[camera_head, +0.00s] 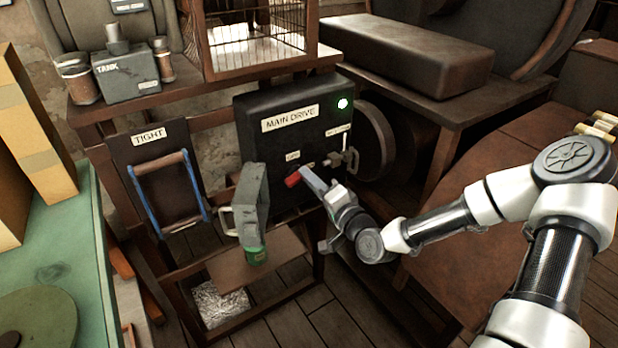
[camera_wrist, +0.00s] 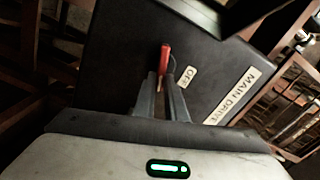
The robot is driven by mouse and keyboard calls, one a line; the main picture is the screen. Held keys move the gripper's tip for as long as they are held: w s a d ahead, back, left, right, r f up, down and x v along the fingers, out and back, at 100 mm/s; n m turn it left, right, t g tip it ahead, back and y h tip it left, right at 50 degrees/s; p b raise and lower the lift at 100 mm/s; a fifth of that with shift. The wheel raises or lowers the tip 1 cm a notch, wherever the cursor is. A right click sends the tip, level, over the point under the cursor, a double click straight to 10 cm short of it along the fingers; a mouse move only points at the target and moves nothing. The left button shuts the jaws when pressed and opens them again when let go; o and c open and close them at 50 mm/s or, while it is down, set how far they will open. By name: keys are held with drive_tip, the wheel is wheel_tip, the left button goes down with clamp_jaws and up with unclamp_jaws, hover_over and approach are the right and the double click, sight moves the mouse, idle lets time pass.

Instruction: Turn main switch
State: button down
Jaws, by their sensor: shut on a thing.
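The main switch is a red-tipped lever (camera_head: 292,180) on the front of a black box labelled MAIN DRIVE (camera_head: 250,140). In the head view the red tip points left and a little down, just below a small OFF label (camera_head: 293,156). My gripper (camera_head: 306,177) reaches in from the right and is shut on the lever. In the wrist view the red handle (camera_wrist: 165,57) stands between the fingertips of my gripper (camera_wrist: 166,76), beside the OFF label (camera_wrist: 189,77). The fingers hide part of the lever.
A blue-railed TIGHT board (camera_head: 165,180) is further left. A wooden table (camera_head: 500,190) lies beneath my arm.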

drive_tip(key=shift+f+m, duration=0.2)
drive_tip(key=shift+m, duration=0.75)
drive_tip(key=shift+f+m, duration=0.15)
drive_tip(key=shift+m, duration=0.8)
drive_tip(key=c, duration=1.8)
unclamp_jaws()
drive_tip(key=shift+d, duration=0.1)
drive_tip(key=p+v, duration=0.1)
drive_tip(key=v, duration=1.6)
drive_tip(key=shift+s, duration=0.2)
drive_tip(key=shift+d, duration=0.15)
